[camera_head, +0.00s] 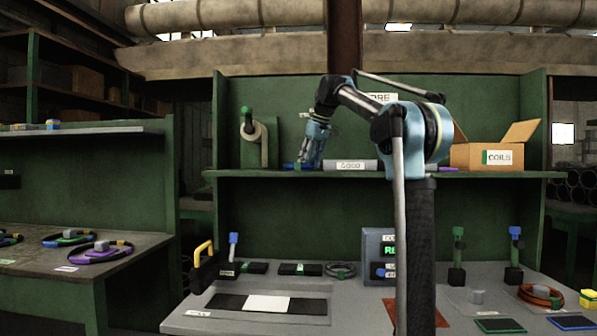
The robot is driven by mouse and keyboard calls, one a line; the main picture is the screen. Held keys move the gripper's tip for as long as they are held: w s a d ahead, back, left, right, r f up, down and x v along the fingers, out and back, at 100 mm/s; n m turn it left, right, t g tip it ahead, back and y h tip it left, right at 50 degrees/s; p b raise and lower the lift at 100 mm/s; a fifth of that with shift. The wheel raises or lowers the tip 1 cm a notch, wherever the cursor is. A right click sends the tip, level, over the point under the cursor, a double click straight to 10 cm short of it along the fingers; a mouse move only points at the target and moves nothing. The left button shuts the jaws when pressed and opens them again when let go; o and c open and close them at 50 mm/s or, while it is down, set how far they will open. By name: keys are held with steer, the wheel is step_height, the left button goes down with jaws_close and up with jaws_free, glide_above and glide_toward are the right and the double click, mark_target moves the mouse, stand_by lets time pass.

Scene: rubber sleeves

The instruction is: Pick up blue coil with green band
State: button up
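My gripper (306,163) points down at the left part of the green shelf, low over its surface. A small blue thing with a hint of green (290,166) lies at its fingertips. It is partly hidden by them, and I cannot tell if it is the blue coil with green band or if the fingers hold it. On the left table, a dark coil (50,243) has green and blue colour with a grey block on it. Another coil in front of it shows purple and green (90,254).
An open cardboard box labelled COILS (487,156) stands at the shelf's right. A tape-like roll on a stand (262,143) is left of my gripper. The lower bench (345,312) holds several tools, an orange coil (540,294) and a grey coil (340,269).

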steer(key=shift+c, duration=0.3)
jaws_close()
steer(key=shift+r, duration=0.15)
